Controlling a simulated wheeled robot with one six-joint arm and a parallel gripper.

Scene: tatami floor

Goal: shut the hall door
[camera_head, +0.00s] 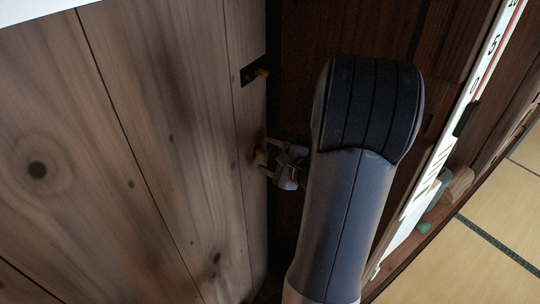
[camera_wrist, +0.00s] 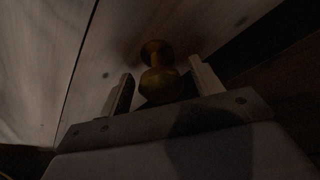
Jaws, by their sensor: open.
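The hall door appears to be the pale wooden plank panel (camera_head: 170,150) filling the left of the head view; its planks also show in the wrist view (camera_wrist: 110,60). A brass knob (camera_wrist: 157,78) sticks out from it in the wrist view, and a small part of it shows in the head view (camera_head: 260,156). My gripper (camera_head: 268,160) is at the door's right edge. Its two fingers stand apart on either side of the knob in the wrist view (camera_wrist: 160,72). I cannot tell whether either finger touches the knob.
A dark plate with a brass piece (camera_head: 256,73) sits on the panel above the knob. Dark wooden boards (camera_head: 300,40) stand behind my arm. At the right are a white marked strip (camera_head: 490,60), a small green object (camera_head: 423,227) and open tatami floor (camera_head: 460,260).

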